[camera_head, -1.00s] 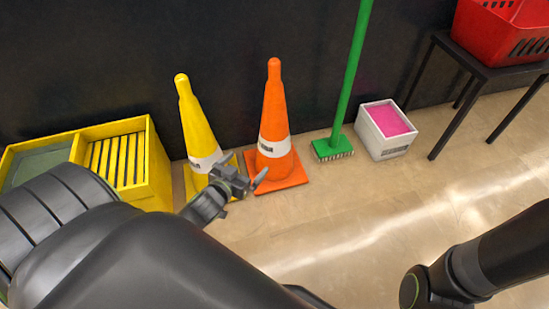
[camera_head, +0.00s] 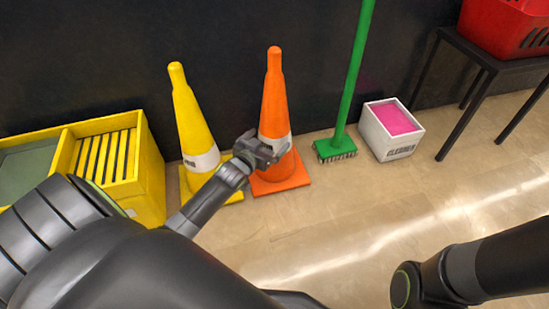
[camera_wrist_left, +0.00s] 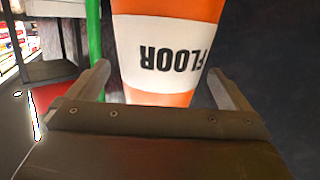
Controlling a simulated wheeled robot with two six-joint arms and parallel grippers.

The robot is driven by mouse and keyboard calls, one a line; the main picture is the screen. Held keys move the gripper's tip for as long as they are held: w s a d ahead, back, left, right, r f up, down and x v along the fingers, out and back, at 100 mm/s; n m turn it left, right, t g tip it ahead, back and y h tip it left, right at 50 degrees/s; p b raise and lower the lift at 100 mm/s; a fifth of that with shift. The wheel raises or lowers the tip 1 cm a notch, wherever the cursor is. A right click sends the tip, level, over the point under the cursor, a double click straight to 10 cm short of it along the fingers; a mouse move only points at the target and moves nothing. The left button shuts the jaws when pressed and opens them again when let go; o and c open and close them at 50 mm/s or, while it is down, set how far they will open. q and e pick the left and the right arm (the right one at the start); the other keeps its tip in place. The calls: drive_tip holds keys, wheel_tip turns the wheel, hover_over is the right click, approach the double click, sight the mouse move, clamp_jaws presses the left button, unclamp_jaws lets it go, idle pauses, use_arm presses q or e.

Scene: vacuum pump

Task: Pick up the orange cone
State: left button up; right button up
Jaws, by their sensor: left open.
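The orange cone (camera_head: 274,100) stands upright on its square orange base, against the dark wall, with a white band around it. In the left wrist view the cone (camera_wrist_left: 172,100) fills the middle, its band reading "FLOOR" upside down. My left gripper (camera_head: 280,150) is open at the height of the band. Its two fingers show on either side of the cone in the left wrist view; whether they touch it I cannot tell. The gripper hides part of the band in the head view. My right arm (camera_head: 470,270) shows at the lower right, but its gripper is out of view.
A yellow cone (camera_head: 192,115) stands just left of the orange one. A yellow crate (camera_head: 150,175) is farther left. A green broom (camera_head: 335,148), a white box with pink contents (camera_head: 392,148) and a dark table (camera_head: 490,62) with a red basket (camera_head: 505,25) are to the right. The front floor is clear.

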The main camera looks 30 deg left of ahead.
use_arm(q)
drive_tip(key=shift+b+x, duration=2)
drive_tip(key=shift+b, duration=0.15)
drive_tip(key=shift+w+a+f+b, duration=0.15)
drive_tip(key=shift+w+b, duration=0.25)
drive_tip(key=shift+w, duration=0.3)
drive_tip(key=shift+c, duration=0.3)
drive_tip(key=c, duration=1.6)
drive_tip(key=shift+r, duration=0.25)
drive_tip(key=shift+c, duration=0.3)
